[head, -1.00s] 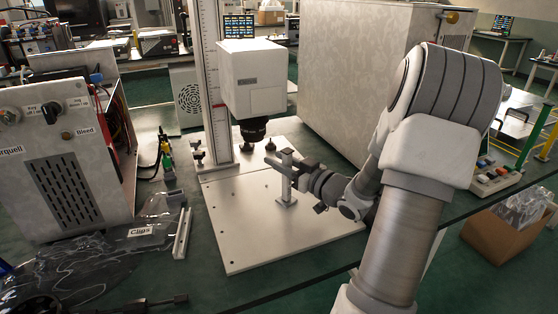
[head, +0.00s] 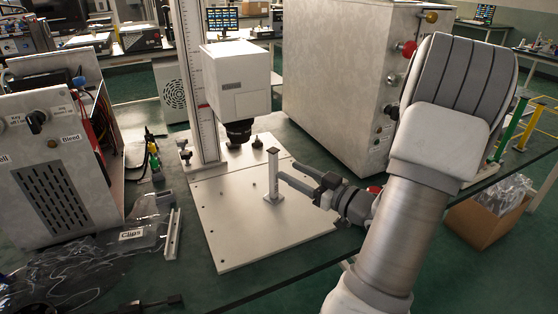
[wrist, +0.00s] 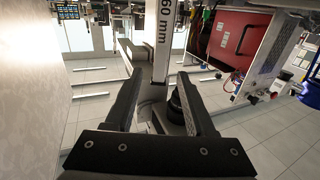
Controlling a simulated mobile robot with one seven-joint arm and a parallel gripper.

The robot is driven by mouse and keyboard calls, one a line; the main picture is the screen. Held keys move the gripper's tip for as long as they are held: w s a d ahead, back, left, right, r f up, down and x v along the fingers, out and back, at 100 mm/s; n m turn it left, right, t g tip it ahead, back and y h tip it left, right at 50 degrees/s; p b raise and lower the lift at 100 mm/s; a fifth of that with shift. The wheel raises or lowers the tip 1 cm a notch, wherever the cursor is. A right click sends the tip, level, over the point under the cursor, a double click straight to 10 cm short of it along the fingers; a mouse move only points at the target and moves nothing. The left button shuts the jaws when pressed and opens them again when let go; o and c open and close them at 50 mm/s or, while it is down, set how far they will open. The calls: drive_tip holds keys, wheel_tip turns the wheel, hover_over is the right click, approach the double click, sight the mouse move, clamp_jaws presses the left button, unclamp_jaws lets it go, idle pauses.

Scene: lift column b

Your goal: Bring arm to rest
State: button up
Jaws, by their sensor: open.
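My gripper (head: 286,171) is open, low over the right part of the white base plate (head: 225,240). Its two dark fingers point left toward a small upright metal post (head: 272,180) on the plate. The fingertips lie just right of the post in the head view; I cannot tell if they touch it. In the wrist view, the gap between the fingers (wrist: 158,82) holds nothing gripped, and part of the ruled column (wrist: 163,40) shows beyond it. My arm hides part of the bench at the right.
The ruled column (head: 190,90) carries a white box head (head: 238,82) with a black lens (head: 237,131) over the plate. A large grey cabinet (head: 335,90) stands behind my gripper. A control unit (head: 55,180) and a Clips bag (head: 125,240) lie left. A cardboard box (head: 480,222) is right.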

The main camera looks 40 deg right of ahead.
drive_tip(key=shift+s+d, duration=0.15)
drive_tip(key=shift+s, duration=0.9)
